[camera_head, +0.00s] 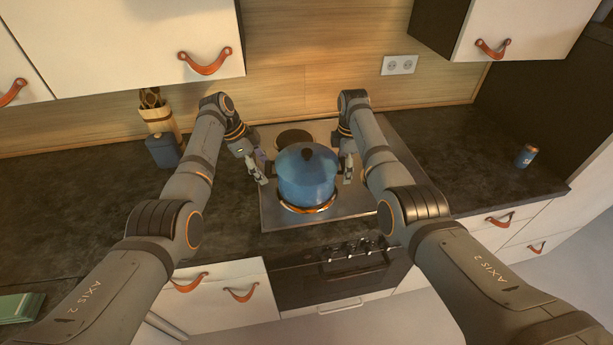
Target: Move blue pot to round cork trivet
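The blue pot (306,182), with a blue lid and dark knob, stands upright on the front part of the stove top (277,216). An orange ring shows beneath its base; I cannot tell whether it is a glowing burner. My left gripper (262,172) is at the pot's left side, by where a handle would be. My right gripper (347,170) is close against the pot's right side. The handles are hidden or too small to make out, and I cannot tell whether either gripper holds one. I cannot make out a round cork trivet.
A dark burner (293,138) behind the pot is bare. A blue canister (162,151) and utensil holder (158,117) stand at the back left, a blue can (525,156) at the right. The dark counter (460,150) has free room right of the stove. Wall cabinets hang above.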

